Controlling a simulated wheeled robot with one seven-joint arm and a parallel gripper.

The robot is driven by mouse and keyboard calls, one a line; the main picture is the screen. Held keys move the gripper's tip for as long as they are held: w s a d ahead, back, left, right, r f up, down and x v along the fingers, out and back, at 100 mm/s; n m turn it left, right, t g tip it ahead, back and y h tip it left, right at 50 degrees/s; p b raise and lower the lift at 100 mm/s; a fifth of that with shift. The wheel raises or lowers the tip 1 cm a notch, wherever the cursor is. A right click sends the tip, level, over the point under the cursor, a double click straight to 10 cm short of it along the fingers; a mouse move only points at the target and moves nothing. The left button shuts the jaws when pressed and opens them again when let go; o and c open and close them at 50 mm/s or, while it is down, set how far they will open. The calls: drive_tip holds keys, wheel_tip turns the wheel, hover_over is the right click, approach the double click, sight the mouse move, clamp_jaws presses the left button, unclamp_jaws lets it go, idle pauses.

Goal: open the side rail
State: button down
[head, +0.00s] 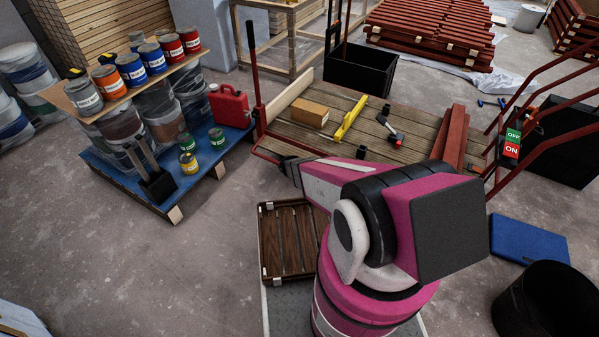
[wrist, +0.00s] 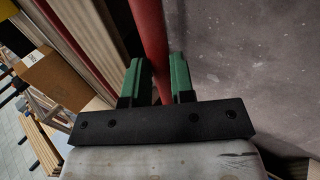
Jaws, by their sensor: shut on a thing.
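The side rail (head: 268,155) is a thin red bar low along the near left edge of a wooden-decked cart (head: 350,143), by a red upright post (head: 256,90). In the wrist view the red bar (wrist: 149,35) runs between the two green fingers of my gripper (wrist: 157,78). The fingers are shut on it, one on each side. In the head view my pink and white arm reaches to the rail's near end, and the arm hides part of the rail and the cart's near edge.
A cardboard box (head: 310,113), a yellow level (head: 350,118) and red battens (head: 452,135) lie on the deck. A blue pallet (head: 115,170) with paint cans stands left. A brown slatted crate (head: 287,240) sits before my arm.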

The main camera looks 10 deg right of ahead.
drive_tip(key=shift+s+a+f, duration=0.1)
drive_tip(key=shift+s+f, duration=0.1)
drive_tip(key=shift+f, duration=0.45)
drive_tip(key=c, duration=1)
unclamp_jaws()
drive_tip(key=shift+o, duration=0.2)
drive_tip(key=shift+r, duration=0.1)
drive_tip(key=shift+r, duration=0.15)
drive_tip(key=v, duration=1)
drive_tip(key=shift+a+r, duration=0.15)
drive_tip(key=shift+r, duration=0.1)
